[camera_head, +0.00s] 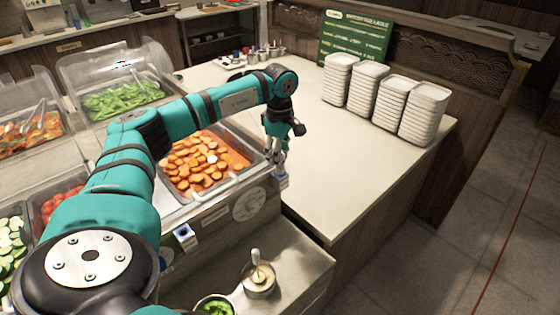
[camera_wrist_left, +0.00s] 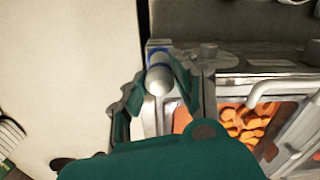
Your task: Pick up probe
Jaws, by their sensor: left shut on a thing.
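My left gripper (camera_head: 277,160) points down at the front right corner of the food counter, beside the pan of orange slices. Its fingers are shut on the probe. In the left wrist view the probe (camera_wrist_left: 159,78) is a pale, round-ended cylinder with a blue band, between the fingers of the left gripper (camera_wrist_left: 170,88). A small white and blue holder (camera_head: 282,181) shows just below the fingertips. It also shows behind the probe in the left wrist view (camera_wrist_left: 158,45). I cannot tell whether the probe is still seated in it. My right gripper is not in view.
The pan of orange slices (camera_head: 205,163) lies left of the gripper. A round dial (camera_head: 249,203) is on the counter front. A second blue-faced holder (camera_head: 183,235) is further left. Stacked white trays (camera_head: 392,98) stand at the back right. The pale countertop (camera_head: 345,165) between is clear.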

